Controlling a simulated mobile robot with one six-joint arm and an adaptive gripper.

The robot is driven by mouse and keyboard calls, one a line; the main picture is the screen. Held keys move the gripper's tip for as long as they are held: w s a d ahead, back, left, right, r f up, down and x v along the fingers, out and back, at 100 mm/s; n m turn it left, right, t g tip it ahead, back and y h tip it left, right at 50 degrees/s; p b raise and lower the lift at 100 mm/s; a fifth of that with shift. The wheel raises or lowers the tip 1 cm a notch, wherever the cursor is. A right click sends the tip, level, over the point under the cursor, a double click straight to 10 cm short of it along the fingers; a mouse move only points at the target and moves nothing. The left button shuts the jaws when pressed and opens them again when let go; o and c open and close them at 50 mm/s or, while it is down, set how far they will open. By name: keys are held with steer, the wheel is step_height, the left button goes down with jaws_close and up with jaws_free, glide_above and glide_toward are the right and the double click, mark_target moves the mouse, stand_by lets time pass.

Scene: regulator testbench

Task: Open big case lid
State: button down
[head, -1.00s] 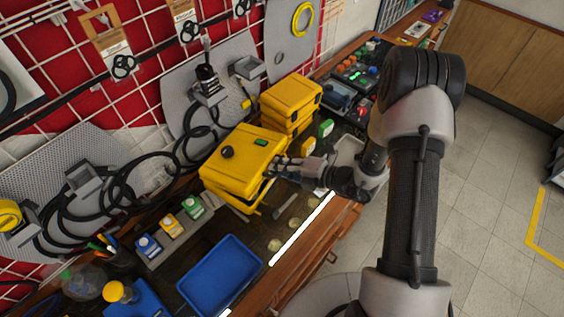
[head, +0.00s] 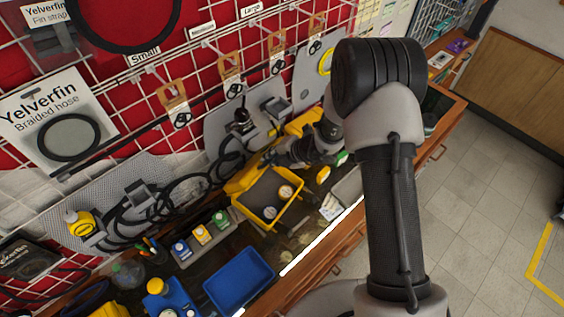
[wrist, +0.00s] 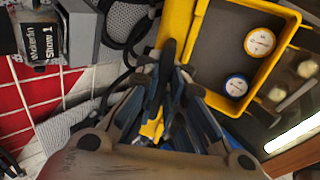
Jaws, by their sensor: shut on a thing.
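The big yellow case (head: 297,207) stands open on the bench, its grey inside (head: 262,192) showing. Two round gauges lie in it, one orange-rimmed (head: 285,191) and one blue-rimmed (head: 270,212). Its lid (head: 244,177) is swung up at the back, on the wall side, seen nearly edge-on. My gripper (head: 270,157) is at the lid's upper edge, shut on it; the exact contact is hard to make out. In the wrist view my fingers (wrist: 167,85) are close together beside the yellow lid (wrist: 177,25), with the open case (wrist: 274,75) to the right.
Grey panels with black hoses (head: 150,203) stand close behind the lid. Another yellow case (head: 303,122) is partly hidden behind my arm.

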mark_target(262, 155)
steer(key=shift+w+a+r+p, duration=0.25)
steer(key=shift+w+a+r, duration=0.15)
steer(key=shift+a, duration=0.2)
steer(key=shift+w+a+r+p, duration=0.3)
steer(key=shift+w+a, duration=0.15)
steer(key=shift+a, duration=0.2)
steer(key=shift+w+a+r+p, duration=0.2)
steer(key=shift+w+a+r, duration=0.2)
steer(key=shift+a, duration=0.2)
steer(key=c, duration=2)
jaws_free()
steer(key=shift+c, duration=0.2)
steer(key=shift+o, duration=0.2)
steer(key=shift+d+f, duration=0.1)
steer(key=v, duration=1.2)
